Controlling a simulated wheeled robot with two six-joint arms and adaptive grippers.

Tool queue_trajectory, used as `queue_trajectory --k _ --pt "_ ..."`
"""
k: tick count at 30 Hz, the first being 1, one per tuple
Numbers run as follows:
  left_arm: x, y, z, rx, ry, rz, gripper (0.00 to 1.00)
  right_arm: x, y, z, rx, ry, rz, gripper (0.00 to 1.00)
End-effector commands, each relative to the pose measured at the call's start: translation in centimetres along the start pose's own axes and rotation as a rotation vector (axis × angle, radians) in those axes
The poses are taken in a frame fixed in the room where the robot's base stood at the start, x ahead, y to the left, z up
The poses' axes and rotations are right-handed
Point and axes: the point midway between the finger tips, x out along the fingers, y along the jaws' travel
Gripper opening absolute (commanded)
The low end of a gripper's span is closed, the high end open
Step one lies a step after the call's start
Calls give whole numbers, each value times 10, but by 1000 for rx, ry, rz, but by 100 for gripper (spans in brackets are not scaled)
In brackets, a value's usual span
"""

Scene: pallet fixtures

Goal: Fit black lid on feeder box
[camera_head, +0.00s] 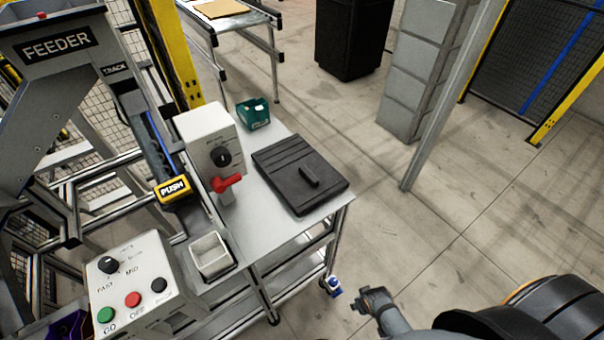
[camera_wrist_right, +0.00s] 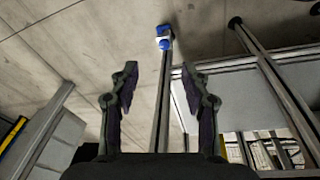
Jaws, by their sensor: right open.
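The black lid (camera_head: 290,165) lies flat on the metal cart top, with a raised bar handle (camera_head: 309,176) on it. The grey feeder box (camera_head: 60,45), labelled FEEDER, stands at the upper left, and its top is partly cut off by the frame. My right gripper (camera_head: 366,300) is low on the right, off the cart and apart from the lid. In the right wrist view its fingers (camera_wrist_right: 160,100) are spread with nothing between them. A dark and purple part at the bottom left corner seems to be my left gripper (camera_head: 68,328), mostly cut off.
The cart top (camera_head: 258,208) also carries a grey switch box (camera_head: 207,135) with a red lever, a green bin (camera_head: 254,114) and a small pale tray (camera_head: 210,255). A button panel (camera_head: 130,280) stands front left. A post (camera_head: 448,100) rises from open floor at right.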

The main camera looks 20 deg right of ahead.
Motion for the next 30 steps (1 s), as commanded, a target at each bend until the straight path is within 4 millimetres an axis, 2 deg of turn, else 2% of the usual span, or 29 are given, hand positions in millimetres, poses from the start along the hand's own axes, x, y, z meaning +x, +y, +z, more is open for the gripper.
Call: queue_trajectory --k 1,5,6,14,17,19,21,24,27,30 --pt "4 0 1 0 -1 0 42 -11 0 -15 -2 14 1 47" --pt "10 -5 2 3 -1 -7 42 -56 0 -52 -8 42 2 47" --pt "13 -7 2 4 -1 -10 42 -73 0 -63 -9 51 3 47" --pt "24 -10 3 6 -1 -13 42 -188 -4 -117 -36 155 -12 47" --pt "29 -9 4 6 -1 -13 42 -239 -13 -161 -90 325 -61 47" --pt "29 -9 4 6 -1 -13 42 -269 -24 -203 -143 497 -119 47" --pt "29 -9 4 6 -1 -13 42 -290 -32 -236 -175 641 -169 47" --pt "29 -9 3 6 -1 -13 42 -316 -37 -272 -196 804 -221 47" --pt "29 -9 3 6 0 -13 42 -335 -38 -295 -200 922 -255 47" --pt "29 -9 2 5 1 -13 42 -346 -37 -307 -197 987 -273 47"
